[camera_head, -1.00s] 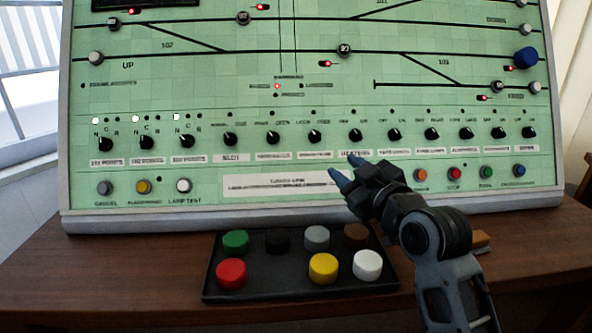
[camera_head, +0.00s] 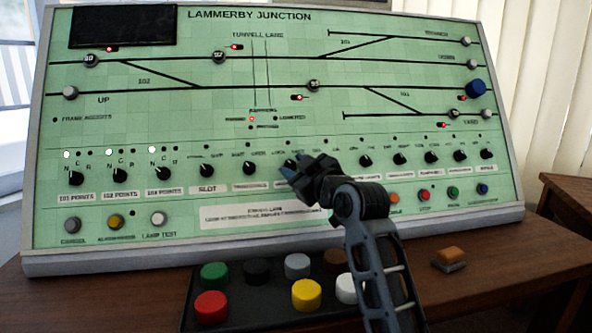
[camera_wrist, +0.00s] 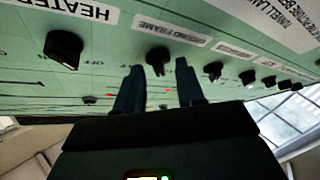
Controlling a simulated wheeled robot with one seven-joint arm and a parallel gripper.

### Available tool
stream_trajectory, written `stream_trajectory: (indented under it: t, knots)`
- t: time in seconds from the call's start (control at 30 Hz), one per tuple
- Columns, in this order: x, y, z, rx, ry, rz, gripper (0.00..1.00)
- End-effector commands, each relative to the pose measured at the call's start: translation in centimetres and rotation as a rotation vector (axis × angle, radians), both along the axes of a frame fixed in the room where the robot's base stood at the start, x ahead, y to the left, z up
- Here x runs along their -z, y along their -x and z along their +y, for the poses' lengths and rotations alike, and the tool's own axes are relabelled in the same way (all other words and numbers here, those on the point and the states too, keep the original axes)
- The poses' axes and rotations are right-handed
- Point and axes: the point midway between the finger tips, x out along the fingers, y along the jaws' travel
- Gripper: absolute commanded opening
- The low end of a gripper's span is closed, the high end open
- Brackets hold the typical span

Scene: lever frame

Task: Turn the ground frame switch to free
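The ground frame switch is a small black rotary knob (camera_head: 290,168) in the knob row of the green panel, with lock and free lettering above it. In the wrist view the knob (camera_wrist: 158,58) shows beside its upside-down "GROUND FRAME" label (camera_wrist: 172,30). My gripper (camera_head: 302,162) is in front of this knob and covers part of its label. In the wrist view my gripper (camera_wrist: 160,70) is open, with one dark blue finger on each side of the knob, near its level. I cannot tell whether the fingers touch it or which way its pointer faces.
The heaters knob (camera_wrist: 64,48) is a close neighbour, and several more knobs line the row. Push buttons, such as a yellow one (camera_head: 115,222), sit below. A black tray (camera_head: 190,310) of coloured caps and an orange-topped block (camera_head: 449,257) lie on the wooden desk.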

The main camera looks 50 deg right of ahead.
Motion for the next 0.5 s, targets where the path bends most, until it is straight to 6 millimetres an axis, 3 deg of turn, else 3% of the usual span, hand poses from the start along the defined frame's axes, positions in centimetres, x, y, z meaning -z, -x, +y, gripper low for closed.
stream_trajectory:
  t: [0.27,0.5]
  knots:
    - [0.01,-0.18,-0.05,0.000,0.000,0.000,0.38]
    - [0.02,-0.16,-0.05,0.001,0.000,0.001,0.16]
